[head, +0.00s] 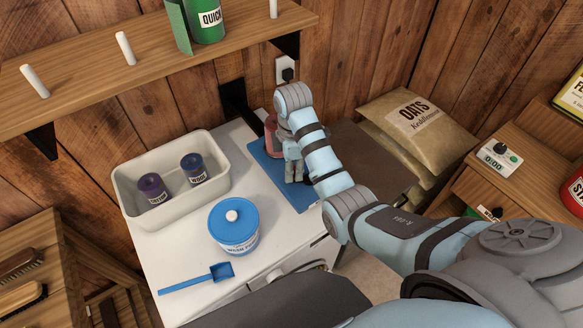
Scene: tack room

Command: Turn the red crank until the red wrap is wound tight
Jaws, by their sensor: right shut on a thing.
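A red, pinkish thing (271,137), which looks like part of the red wrap, stands at the back of a blue mat (270,172) on the white cabinet top. My right arm and gripper cover most of it. My right gripper (293,173) points down over the mat, just in front and to the right of the red part. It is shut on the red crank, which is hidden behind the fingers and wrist. How tight the wrap is cannot be seen. My left gripper is not in view.
An oats sack (418,122) lies right, beside a small white counter box (496,156). A wooden shelf (150,62) overhangs the back left.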

